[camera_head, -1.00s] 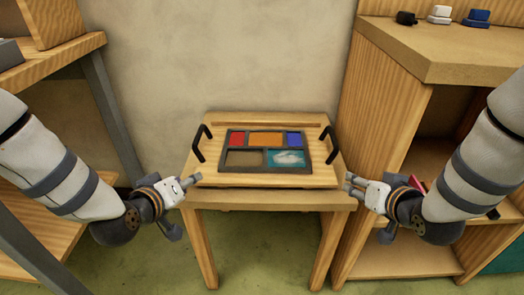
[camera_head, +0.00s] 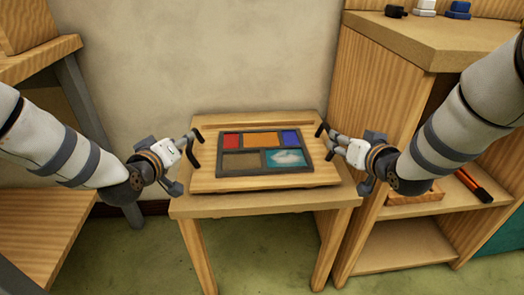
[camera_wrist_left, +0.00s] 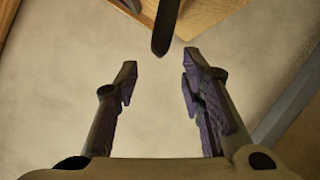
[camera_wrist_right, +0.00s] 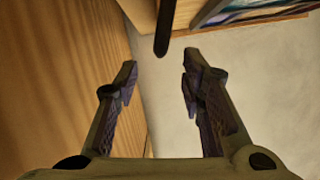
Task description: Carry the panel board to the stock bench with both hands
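The wooden panel board (camera_head: 225,182) lies flat on a small wooden table (camera_head: 250,203). It carries a dark-framed leaded panel (camera_head: 262,159) with red, orange, blue and teal pieces; one lower-left cell looks brown. My left gripper (camera_head: 190,143) is at the board's left black handle, and my right gripper (camera_head: 334,142) is at the right handle (camera_head: 322,130). In the left wrist view the open fingers (camera_wrist_left: 160,80) have a dark handle bar (camera_wrist_left: 166,28) just past their tips. The right wrist view shows the same: open fingers (camera_wrist_right: 160,80), handle bar (camera_wrist_right: 164,30) ahead, apart from them.
A wooden shelf unit (camera_head: 430,45) stands close on the right, with small black, white and blue items on top and an orange-and-black item (camera_head: 473,186) on a shelf. Another wooden bench (camera_head: 40,60) is at the left. A plain wall is behind the table.

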